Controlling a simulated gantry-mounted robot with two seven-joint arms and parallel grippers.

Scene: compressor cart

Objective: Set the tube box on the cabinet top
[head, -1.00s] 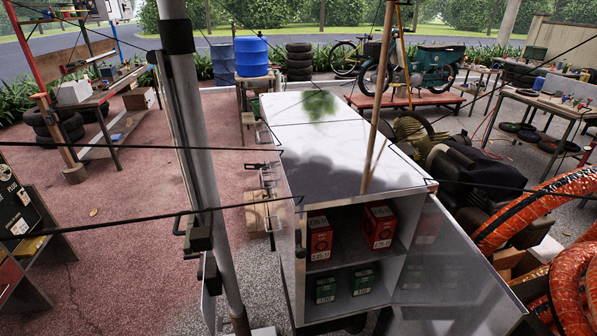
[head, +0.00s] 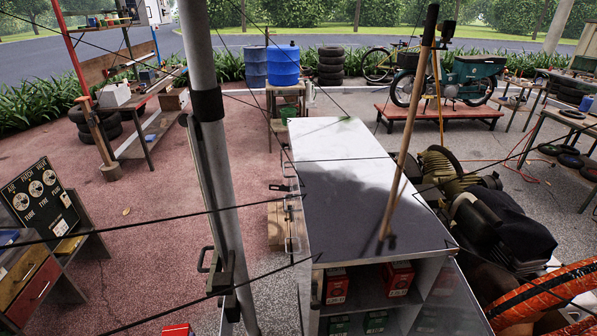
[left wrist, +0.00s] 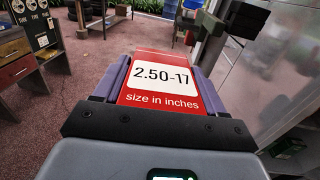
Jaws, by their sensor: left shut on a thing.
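My left gripper (left wrist: 162,85) is shut on a red tube box (left wrist: 160,88) with a white label reading "2.50-17" and "size in inches". The fingers press on its two sides. What looks like the same red box (head: 176,330) just shows at the bottom edge of the head view, left of the cabinet; the gripper itself is hidden there. The white cabinet (head: 312,262) stands in the middle. Its long flat cabinet top (head: 350,195) is bare, with light and shadow across it. My right gripper is in neither view now.
More red boxes (head: 397,277) and green boxes (head: 376,321) stand on the cabinet's open shelves. A pole (head: 212,150) rises left of the cabinet, and a thin wooden pole (head: 408,130) crosses over its top. A compressor (head: 450,178) and orange hose (head: 545,290) are at the right.

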